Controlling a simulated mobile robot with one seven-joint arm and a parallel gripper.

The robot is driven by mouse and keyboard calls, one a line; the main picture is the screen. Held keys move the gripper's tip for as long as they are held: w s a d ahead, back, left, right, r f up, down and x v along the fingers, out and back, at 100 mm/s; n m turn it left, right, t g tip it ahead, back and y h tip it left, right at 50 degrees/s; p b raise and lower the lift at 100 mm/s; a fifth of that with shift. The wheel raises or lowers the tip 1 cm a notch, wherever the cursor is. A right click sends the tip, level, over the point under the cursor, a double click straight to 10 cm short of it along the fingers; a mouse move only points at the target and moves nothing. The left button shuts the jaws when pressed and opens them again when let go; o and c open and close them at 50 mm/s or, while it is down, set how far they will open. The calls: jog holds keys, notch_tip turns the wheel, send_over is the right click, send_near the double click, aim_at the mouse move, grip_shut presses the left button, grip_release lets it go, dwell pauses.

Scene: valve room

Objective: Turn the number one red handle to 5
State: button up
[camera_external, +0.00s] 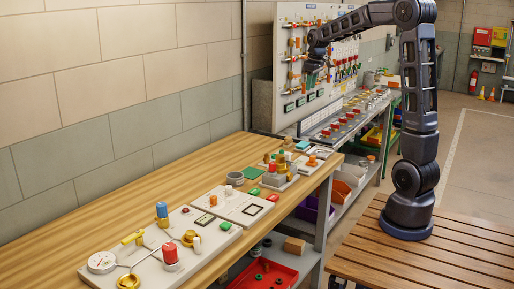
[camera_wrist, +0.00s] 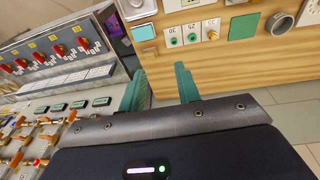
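A row of red handles (camera_wrist: 58,50) with small yellow tags sits on a grey panel at the upper left of the wrist view. The tag numbers are too small to read, so I cannot tell which is number one. My gripper (camera_external: 316,62) is in front of the upright board, with my arm reaching left from above. In the wrist view my gripper (camera_wrist: 162,86) shows two teal fingers apart with nothing between them. It is clear of the handles.
The upright board (camera_external: 290,75) carries pipes and valves close to my gripper. A wooden bench (camera_external: 120,184) in front holds a white plate with a gauge (camera_external: 102,262) and several small parts. A red tray (camera_external: 262,275) and bins are below. Floor (camera_external: 485,150) is free at right.

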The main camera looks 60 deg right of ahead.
jog(key=w+d+f+g, duration=0.1)
jog(key=w+d+f, duration=0.3)
jog(key=d, duration=0.5)
jog(key=w+d+f, duration=0.2)
jog(key=d+f, duration=0.3)
jog(key=d, duration=0.4)
send_over(326, 133)
notch_tip(326, 133, down, 13)
jog(key=shift+g+y, duration=0.3)
jog(key=shift+g, duration=0.1)
jog(key=f, duration=1)
jog(key=shift+w+d+f, duration=0.1)
jog(key=shift+d+f, duration=0.1)
jog(key=shift+d, duration=0.1)
grip_shut()
